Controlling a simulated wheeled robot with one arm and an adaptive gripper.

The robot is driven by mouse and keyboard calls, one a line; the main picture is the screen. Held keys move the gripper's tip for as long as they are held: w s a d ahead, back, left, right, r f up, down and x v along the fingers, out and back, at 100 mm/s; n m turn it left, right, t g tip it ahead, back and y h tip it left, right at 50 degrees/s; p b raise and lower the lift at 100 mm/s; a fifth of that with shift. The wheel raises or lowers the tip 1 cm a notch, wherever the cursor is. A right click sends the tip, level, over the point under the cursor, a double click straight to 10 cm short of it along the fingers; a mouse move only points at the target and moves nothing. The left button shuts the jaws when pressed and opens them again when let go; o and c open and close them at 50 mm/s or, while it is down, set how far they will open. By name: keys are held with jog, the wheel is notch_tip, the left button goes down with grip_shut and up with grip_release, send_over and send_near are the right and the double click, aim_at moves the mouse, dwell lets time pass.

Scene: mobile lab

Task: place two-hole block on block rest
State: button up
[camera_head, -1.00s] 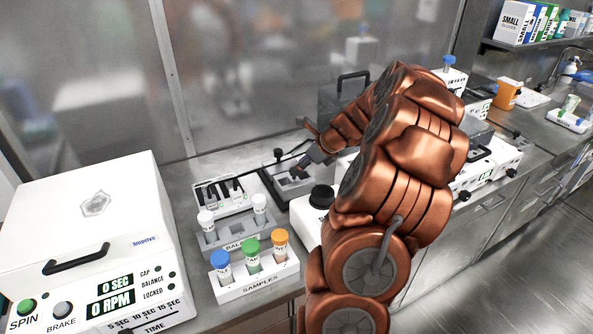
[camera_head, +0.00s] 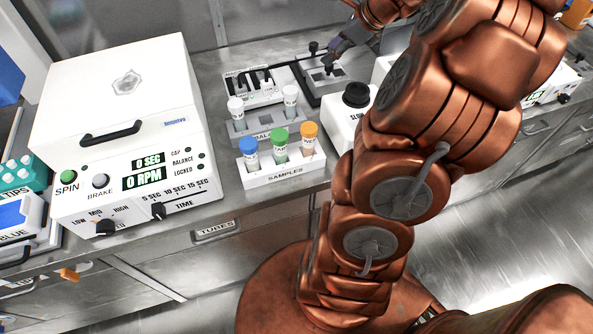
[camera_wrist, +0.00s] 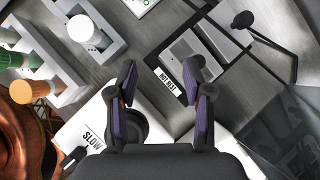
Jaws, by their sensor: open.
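My gripper (camera_wrist: 160,82) is open, with nothing between its dark fingers. In the head view my gripper (camera_head: 332,62) is low over the rest on the bench. In the wrist view the block rest (camera_wrist: 166,82), labelled "HOT REST", lies just beyond the fingertips. A grey block-like piece (camera_wrist: 187,46) shows at the rest, partly hidden by the right finger. I cannot tell whether it is the two-hole block. In the head view a grey piece (camera_head: 316,77) shows there in a dark frame.
A white box with a black knob (camera_head: 356,95), marked "SLOW" in the wrist view, stands close to the gripper. A samples rack (camera_head: 286,177) with capped tubes and a balance rack (camera_head: 268,131) are nearby. A large white centrifuge (camera_head: 125,100) stands at left.

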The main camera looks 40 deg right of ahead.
jog(key=a+n, duration=0.2)
jog(key=a, duration=0.2)
jog(key=a+n+g, duration=0.1)
jog(key=a+n, duration=0.1)
jog(key=a, duration=0.2)
jog(key=a+n, duration=0.2)
jog(key=a, duration=0.2)
jog(key=shift+r+g+y, duration=0.3)
jog(key=shift+g+y, duration=0.1)
jog(key=s+a+n+g, duration=0.1)
jog(key=s+a+n, duration=0.25)
jog(key=a, duration=0.25)
jog(key=s+a+n+g, duration=0.2)
jog(key=a+n, duration=0.3)
jog(key=a, duration=0.1)
jog(key=s+a+f+n+g+h, duration=0.1)
jog(key=s+a+f+n, duration=0.1)
jog(key=s+a+n, duration=0.2)
jog(key=s+a+f+n+g+h, duration=0.2)
jog(key=s+a+n, duration=0.2)
jog(key=s+n, duration=0.7)
jog(key=s, duration=0.4)
jog(key=shift+h, duration=0.3)
jog(key=shift+s+f, duration=0.1)
